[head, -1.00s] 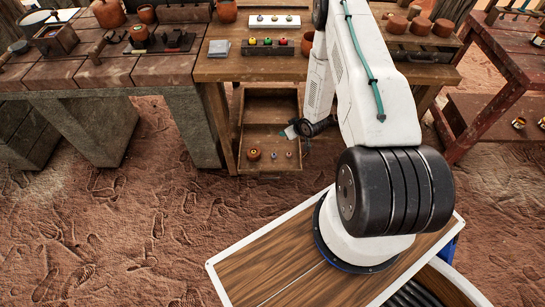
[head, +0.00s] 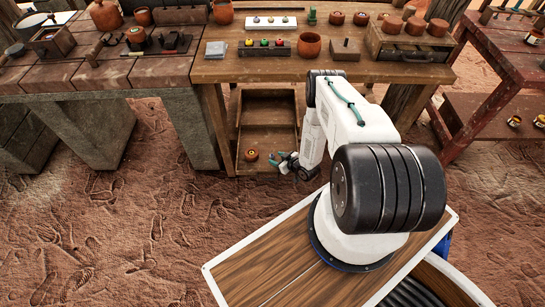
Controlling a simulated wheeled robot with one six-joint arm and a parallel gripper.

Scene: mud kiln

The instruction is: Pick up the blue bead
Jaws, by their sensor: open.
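The blue bead is not clearly visible now. A second ago two tiny round things, one reddish and one bluish, lay at the front of the low wooden tray (head: 266,114) under the bench. My gripper (head: 281,160) is now over that spot and hides them. Its jaws are open and point down to the left, at the tray's front right. I cannot tell whether they touch anything. A small brown pot (head: 250,156) with an orange-yellow middle stands just left of my gripper in the tray.
The tray has raised side walls and a cross divider. The wooden bench (head: 225,70) overhangs its back. On the bench stand a white strip (head: 277,22) with small balls, a dark rack (head: 242,52) with coloured balls, and a clay pot (head: 309,45). Sandy ground (head: 150,200) in front is free.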

